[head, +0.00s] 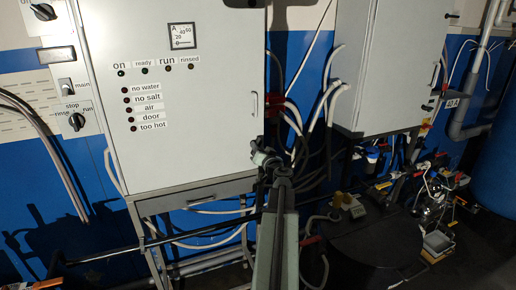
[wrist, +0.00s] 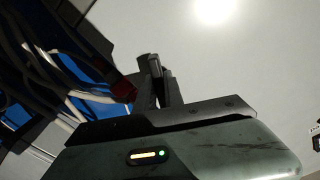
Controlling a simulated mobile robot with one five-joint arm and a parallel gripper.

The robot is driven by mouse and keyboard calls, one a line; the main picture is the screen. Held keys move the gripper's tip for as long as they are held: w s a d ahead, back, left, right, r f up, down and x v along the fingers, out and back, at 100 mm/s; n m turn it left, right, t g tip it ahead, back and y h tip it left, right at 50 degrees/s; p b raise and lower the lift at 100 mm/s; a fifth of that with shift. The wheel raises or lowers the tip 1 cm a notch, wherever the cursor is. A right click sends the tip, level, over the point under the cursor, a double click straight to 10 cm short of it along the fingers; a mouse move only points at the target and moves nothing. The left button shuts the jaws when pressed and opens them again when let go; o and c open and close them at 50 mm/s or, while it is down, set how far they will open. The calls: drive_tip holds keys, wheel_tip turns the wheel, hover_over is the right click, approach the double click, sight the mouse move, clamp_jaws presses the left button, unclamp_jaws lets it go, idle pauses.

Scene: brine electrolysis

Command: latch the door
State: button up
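The grey-white door (head: 200,110) of the left cabinet looks flush with its frame in the head view. Its slim upright handle (head: 254,104) is near the right edge; I cannot tell whether it is latched. My gripper (head: 264,158) is below the handle, by the door's lower right corner, and does not hold the handle. In the wrist view the two dark fingers of my gripper (wrist: 157,78) stand close together with nothing visible between them. The pale door surface (wrist: 230,65) fills the area behind them. The contact between fingers and door, if any, is hidden.
Dark and white cables (head: 300,125) and a red fitting (head: 273,108) crowd the gap right of the door. A second grey cabinet (head: 400,65) hangs further right.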

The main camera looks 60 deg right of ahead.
drive_tip(key=shift+d, duration=0.25)
clamp_jaws()
drive_tip(key=shift+a, duration=0.2)
drive_tip(key=m, duration=1.2)
drive_tip(key=shift+m, duration=0.3)
drive_tip(key=o, duration=0.7)
unclamp_jaws()
drive_tip(key=shift+o, duration=0.2)
